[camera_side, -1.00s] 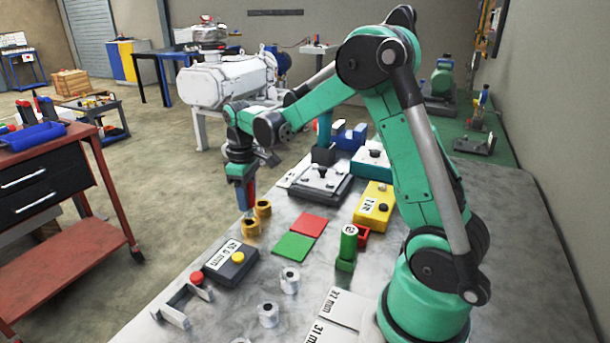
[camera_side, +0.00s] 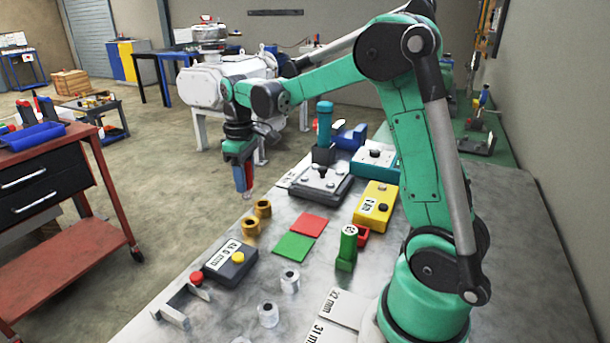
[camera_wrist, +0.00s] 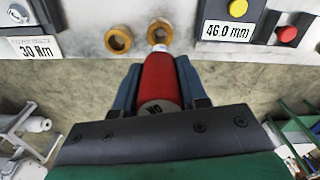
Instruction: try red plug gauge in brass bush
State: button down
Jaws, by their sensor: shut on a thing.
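My gripper (camera_side: 243,188) is shut on the red plug gauge (camera_wrist: 162,80), above the table's left edge in the side view. In the wrist view the gauge's near end reads "NO", and its pale metal tip points away from me. Two brass bushes stand side by side on the table; in the side view one is farther (camera_side: 263,208) and one nearer (camera_side: 251,228). In the wrist view they are a left bush (camera_wrist: 118,39) and a right bush (camera_wrist: 159,31). The tip appears just below the right bush there; in the side view it is above both bushes, apart from them.
A green plug gauge (camera_side: 348,240) stands upright by a red holder (camera_side: 363,235). Red (camera_side: 300,225) and green (camera_side: 294,245) mats lie beside the bushes. A grey box marked 46.0 mm (camera_side: 231,262) is nearer; a yellow box (camera_side: 376,204) stands right of the mats.

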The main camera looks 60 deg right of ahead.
aim_at(247, 198)
jog(key=shift+f, duration=0.1)
jog(key=shift+f, duration=2.65)
jog(key=shift+f, duration=0.3)
jog(key=shift+r, duration=0.1)
jog(key=shift+r, duration=2.95)
